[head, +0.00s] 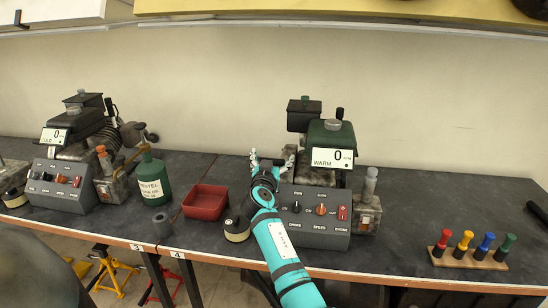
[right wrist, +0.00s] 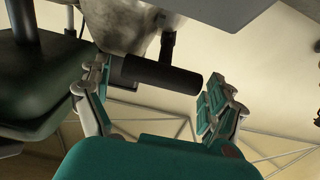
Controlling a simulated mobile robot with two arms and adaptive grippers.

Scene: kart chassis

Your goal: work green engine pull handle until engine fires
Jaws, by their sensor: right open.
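The green engine (head: 330,135) stands on the bench right of centre, with a display (head: 332,158) reading 0 and WARM. My right gripper (head: 271,160) is at the engine's left side, its fingers open. In the right wrist view a black cylindrical handle (right wrist: 155,74) lies between the open fingers of this gripper (right wrist: 154,100). The left finger is very close to the handle; whether it touches I cannot tell. In the head view the gripper hides the handle. My left gripper is not in view.
A control box (head: 312,238) with knobs and a red switch stands before the engine. A red tray (head: 205,203), a green bottle (head: 152,182) and a second engine (head: 85,130) are to the left. A wooden rack (head: 468,259) of coloured pegs is at right. The bench's right side is mostly clear.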

